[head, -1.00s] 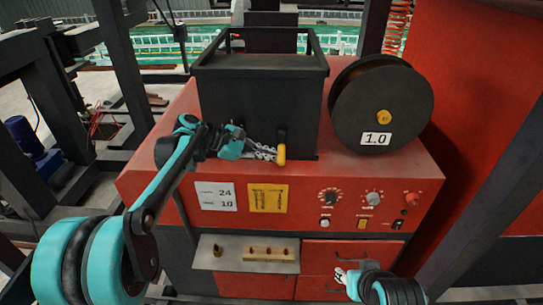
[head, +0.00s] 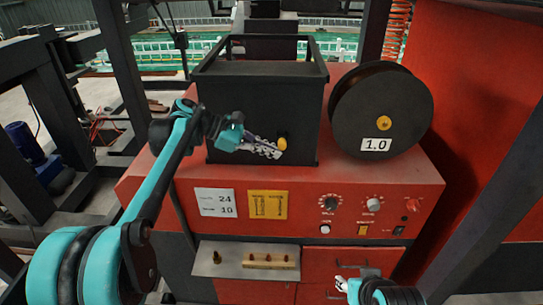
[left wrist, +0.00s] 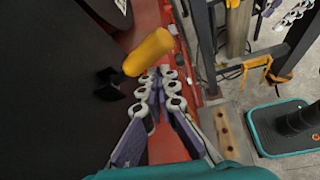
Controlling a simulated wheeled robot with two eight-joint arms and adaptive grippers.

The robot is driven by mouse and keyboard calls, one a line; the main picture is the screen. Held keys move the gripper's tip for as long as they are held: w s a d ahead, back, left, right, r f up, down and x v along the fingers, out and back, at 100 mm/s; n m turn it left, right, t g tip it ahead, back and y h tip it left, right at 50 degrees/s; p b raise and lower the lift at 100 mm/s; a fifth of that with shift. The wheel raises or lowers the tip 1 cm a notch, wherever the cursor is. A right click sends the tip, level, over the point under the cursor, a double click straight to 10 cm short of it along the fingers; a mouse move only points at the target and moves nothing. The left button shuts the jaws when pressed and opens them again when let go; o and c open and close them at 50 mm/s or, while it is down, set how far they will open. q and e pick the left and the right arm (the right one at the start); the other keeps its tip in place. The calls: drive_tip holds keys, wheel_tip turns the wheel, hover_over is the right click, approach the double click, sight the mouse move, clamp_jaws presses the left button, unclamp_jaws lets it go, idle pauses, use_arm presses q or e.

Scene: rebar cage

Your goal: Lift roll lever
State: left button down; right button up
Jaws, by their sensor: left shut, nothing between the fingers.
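The roll lever has a yellow handle (head: 282,143) on a dark mount at the front of the black box. It points outward from the box toward me. The handle also shows large in the left wrist view (left wrist: 150,51). My left gripper (head: 274,152) is shut and empty, its fingertips just below the handle. In the left wrist view the closed fingertips (left wrist: 164,76) sit close against the handle's edge; whether they touch is unclear. My right gripper (head: 343,283) shows only partly at the bottom, away from the lever.
The open-topped black box (head: 262,95) stands on the red machine (head: 300,185). A black spool (head: 400,100) marked 1.0 sits to its right. Knobs and switches line the front panel. A metal shelf (head: 215,262) below holds a brass-coloured bar (head: 270,261).

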use_arm(q)
drive_tip(key=shift+w+r, duration=0.2)
drive_tip(key=shift+r, duration=0.55)
drive_tip(key=shift+w+r, duration=0.1)
drive_tip(key=shift+r, duration=0.15)
use_arm(e)
drive_tip(key=shift+r, duration=0.1)
use_arm(q)
wheel_tip(320, 180, down, 5)
drive_tip(key=s+b, duration=0.2)
drive_tip(key=b, duration=0.1)
drive_tip(key=w+a+r, duration=0.2)
drive_tip(key=a+r, duration=0.3)
drive_tip(key=a, duration=0.4)
drive_tip(key=shift+w+a+r+b, duration=0.2)
drive_tip(key=shift+a+b, duration=0.1)
drive_tip(key=shift+b, duration=0.15)
use_arm(e)
drive_tip(key=f, duration=0.2)
drive_tip(key=s+a+f, duration=0.1)
drive_tip(key=f, duration=0.1)
drive_tip(key=shift+s, duration=0.1)
use_arm(q)
drive_tip(key=shift+w, duration=0.1)
use_arm(e)
drive_tip(key=shift+d+f, duration=0.1)
